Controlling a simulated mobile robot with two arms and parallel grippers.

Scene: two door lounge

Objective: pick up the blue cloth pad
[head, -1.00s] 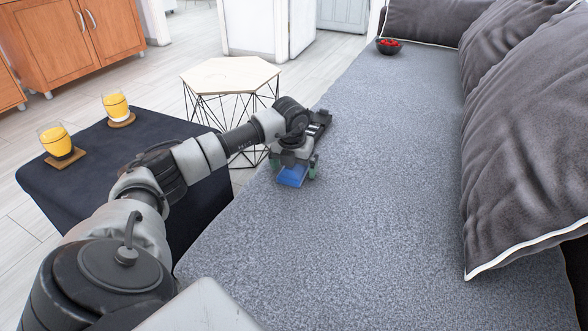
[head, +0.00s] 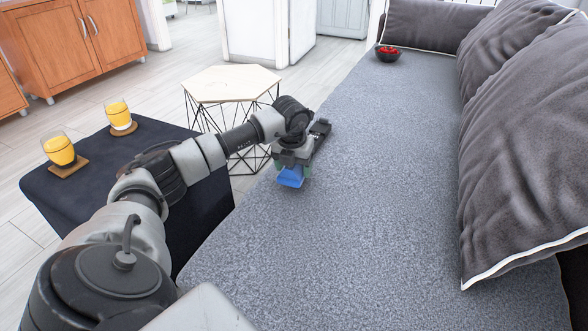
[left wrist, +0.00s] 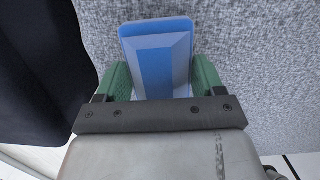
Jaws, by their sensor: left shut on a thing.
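The blue cloth pad (head: 290,178) is at the left edge of the grey sofa seat (head: 370,200). My left gripper (head: 292,172) points down over it and is shut on it. In the left wrist view the pad (left wrist: 162,55) sits between the two green fingers (left wrist: 158,80), one on each side. I cannot tell whether the pad is touching the seat or slightly above it. My right gripper is not in view.
A dark side table (head: 100,160) with two glasses of yellow drink on coasters stands at left. A hexagonal wire table (head: 232,83) is behind my arm. A bowl of red items (head: 388,54) sits at the seat's far end. Grey cushions (head: 530,150) line the right side.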

